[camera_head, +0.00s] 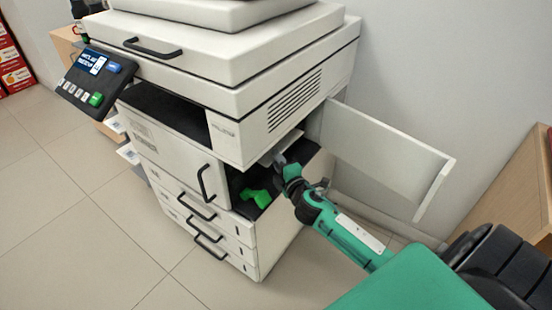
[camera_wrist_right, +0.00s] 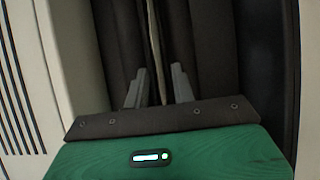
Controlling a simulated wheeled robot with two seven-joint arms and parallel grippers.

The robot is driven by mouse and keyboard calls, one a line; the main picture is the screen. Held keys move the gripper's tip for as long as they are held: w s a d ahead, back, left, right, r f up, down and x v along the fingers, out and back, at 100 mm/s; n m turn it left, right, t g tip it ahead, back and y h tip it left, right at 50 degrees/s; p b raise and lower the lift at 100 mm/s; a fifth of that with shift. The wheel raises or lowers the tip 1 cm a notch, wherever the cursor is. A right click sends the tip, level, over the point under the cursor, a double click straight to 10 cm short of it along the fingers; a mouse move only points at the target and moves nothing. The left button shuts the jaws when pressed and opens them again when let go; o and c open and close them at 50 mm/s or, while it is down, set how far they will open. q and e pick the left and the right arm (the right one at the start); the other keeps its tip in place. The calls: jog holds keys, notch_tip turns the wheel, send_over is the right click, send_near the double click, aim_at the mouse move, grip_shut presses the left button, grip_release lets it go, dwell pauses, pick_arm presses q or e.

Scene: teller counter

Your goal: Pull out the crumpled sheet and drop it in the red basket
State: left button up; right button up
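The pale sheet (camera_head: 281,148) shows as a light strip in the copier's open side, next to my right gripper. In the right wrist view the sheet (camera_wrist_right: 154,50) is a thin, upright, slightly bent edge between the two fingers. My right gripper (camera_wrist_right: 157,88) is open around it, with a gap visible on both sides. In the head view the right gripper (camera_head: 280,162) reaches into the side opening, its tips partly hidden. A sliver of red (camera_head: 549,138) at the right edge may be the red basket; too little shows to tell. My left gripper is out of view.
The copier (camera_head: 182,150) has its side door (camera_head: 385,150) swung open, just behind my right arm. A green lever (camera_head: 256,196) sits inside the opening, below the gripper. A wooden counter (camera_head: 520,190) stands at the right.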

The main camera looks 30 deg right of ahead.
jog(key=shift+w, duration=0.1)
jog(key=shift+c, duration=0.2)
grip_shut()
jog(key=shift+r, duration=0.1)
jog(key=s+d, duration=0.5)
jog(key=s, duration=0.7)
jog(key=shift+s, duration=0.25)
dwell(0.9)
jog(key=shift+d, duration=0.1)
